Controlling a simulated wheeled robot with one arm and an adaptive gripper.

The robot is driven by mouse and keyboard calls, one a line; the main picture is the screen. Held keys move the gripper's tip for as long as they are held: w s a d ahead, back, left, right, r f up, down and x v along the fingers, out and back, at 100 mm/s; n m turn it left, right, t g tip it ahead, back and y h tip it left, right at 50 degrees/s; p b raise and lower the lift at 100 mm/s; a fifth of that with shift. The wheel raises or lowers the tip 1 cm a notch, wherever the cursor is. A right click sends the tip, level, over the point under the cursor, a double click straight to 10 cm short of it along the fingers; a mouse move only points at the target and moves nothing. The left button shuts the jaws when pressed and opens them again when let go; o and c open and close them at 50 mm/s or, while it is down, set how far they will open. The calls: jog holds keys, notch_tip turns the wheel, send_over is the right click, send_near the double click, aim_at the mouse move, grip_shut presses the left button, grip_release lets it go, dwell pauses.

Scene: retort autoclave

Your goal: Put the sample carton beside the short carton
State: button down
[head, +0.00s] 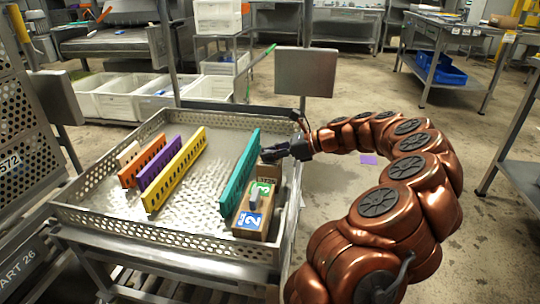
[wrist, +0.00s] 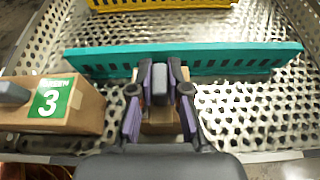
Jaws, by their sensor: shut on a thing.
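My gripper (head: 286,151) is over the right side of the tray, its fingers closed about a grey knob on a small brown carton (head: 268,171), which I take as the sample carton. In the wrist view, my gripper (wrist: 160,92) hides much of that carton (wrist: 160,127). Whether the carton touches the tray floor is unclear. A larger brown carton (head: 242,233), perhaps the short carton, stands at the tray's front right. It has a blue 2 label, a green 3 label and a grey knob. In the wrist view this larger carton (wrist: 85,110) is left of the held one, with a gap.
A teal divider (head: 239,172) runs close beside both cartons. Yellow (head: 177,170), purple, orange and cream dividers stand further left in the perforated metal tray (head: 150,232). Bare tray floor lies between the yellow and teal dividers.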

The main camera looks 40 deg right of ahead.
jog(key=c, duration=1.1)
grip_release()
jog(key=shift+f, duration=0.1)
jog(key=shift+c, duration=0.2)
jog(key=shift+s+d+r, duration=0.15)
jog(key=shift+d+r, duration=0.05)
jog(key=shift+r, duration=0.15)
jog(key=p+v, duration=0.4)
jog(key=v, duration=0.7)
jog(key=shift+s, duration=0.25)
